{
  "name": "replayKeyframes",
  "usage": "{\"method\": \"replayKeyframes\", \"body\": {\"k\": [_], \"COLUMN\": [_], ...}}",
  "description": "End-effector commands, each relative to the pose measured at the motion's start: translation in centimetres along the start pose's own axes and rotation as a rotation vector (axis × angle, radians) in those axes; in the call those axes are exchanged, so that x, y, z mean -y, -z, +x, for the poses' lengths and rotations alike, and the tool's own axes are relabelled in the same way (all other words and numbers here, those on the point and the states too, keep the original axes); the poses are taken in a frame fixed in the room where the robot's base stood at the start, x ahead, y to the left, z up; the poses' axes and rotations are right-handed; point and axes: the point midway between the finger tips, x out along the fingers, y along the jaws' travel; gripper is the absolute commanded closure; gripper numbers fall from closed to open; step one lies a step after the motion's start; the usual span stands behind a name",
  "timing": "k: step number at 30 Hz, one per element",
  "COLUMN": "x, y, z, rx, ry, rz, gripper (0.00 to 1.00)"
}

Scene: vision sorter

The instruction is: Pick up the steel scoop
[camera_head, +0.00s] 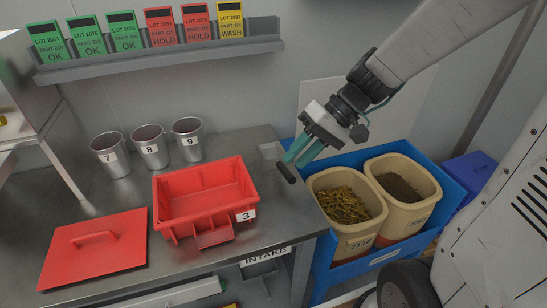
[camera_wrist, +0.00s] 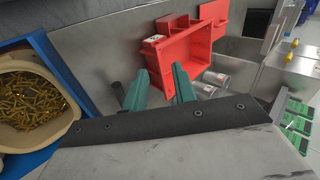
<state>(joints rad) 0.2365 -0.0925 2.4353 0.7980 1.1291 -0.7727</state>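A short dark handle (camera_head: 286,173), which looks like the steel scoop's, lies at the right end of the steel bench. A pale square patch (camera_head: 271,151) beside it may be the scoop's bowl; I cannot tell. My gripper (camera_head: 295,160) points down just above and right of the handle, its teal fingers apart and nothing seen between them. In the wrist view the fingers (camera_wrist: 160,72) are spread, and the dark handle (camera_wrist: 118,92) shows just outside the left finger. The bowl is not clear there.
A red bin (camera_head: 165,211) marked 3 and a red lid (camera_head: 93,248) lie on the bench. Steel cups (camera_head: 150,148) stand behind. Right of the bench, a blue crate (camera_head: 345,160) holds two cream tubs, one with brass-coloured pieces (camera_head: 342,204). A card rack (camera_head: 160,60) hangs above.

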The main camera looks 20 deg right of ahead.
Motion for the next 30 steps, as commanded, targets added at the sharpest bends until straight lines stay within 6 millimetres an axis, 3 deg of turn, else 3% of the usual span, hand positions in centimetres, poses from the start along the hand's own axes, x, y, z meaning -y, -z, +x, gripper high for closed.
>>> {"method": "replayKeyframes", "body": {"k": [6, 10, 15, 20, 30], "x": [-6.3, -10.3, -13.9, -14.7, -13.5], "y": [7.0, 9.7, 11.4, 12.2, 13.5], "z": [2.8, 3.9, 4.8, 5.8, 9.8], "rx": [-0.185, -0.299, -0.392, -0.418, -0.414], "ry": [0.189, 0.234, 0.247, 0.248, 0.248], "rz": [0.076, 0.116, 0.149, 0.157, 0.154], "gripper": [0.73, 0.73, 0.73, 0.73, 0.73]}}
